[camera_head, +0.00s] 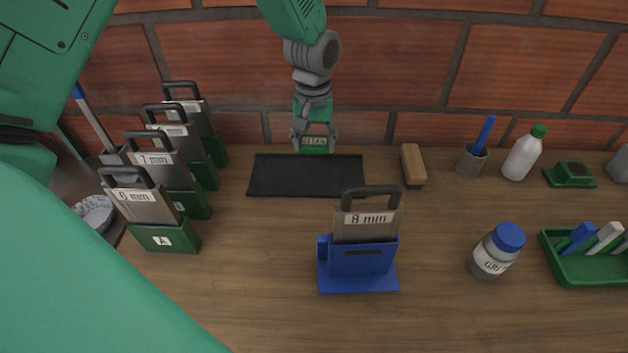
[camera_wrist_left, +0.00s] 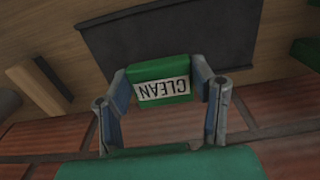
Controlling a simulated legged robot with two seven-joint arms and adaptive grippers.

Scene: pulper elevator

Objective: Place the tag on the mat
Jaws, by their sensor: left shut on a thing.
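The tag (camera_head: 314,144) is a small green block with a white label reading CLEAN. The black mat (camera_head: 270,176) lies flat on the table near the brick wall. My left gripper (camera_head: 314,138) is shut on the tag at the mat's far edge. In the left wrist view the tag (camera_wrist_left: 162,82) sits between the two fingers of my left gripper (camera_wrist_left: 165,88), with the mat (camera_wrist_left: 200,36) behind it. I cannot tell whether the tag touches the mat. My right gripper is not in view.
A blue stand (camera_head: 360,265) with an 8 mm plate stands in front of the mat. Several green holders with plates, one marked A (camera_head: 163,238), stand at left. A brush (camera_head: 413,166) lies right of the mat; a jar (camera_head: 497,252) and green tray (camera_head: 585,270) are farther right.

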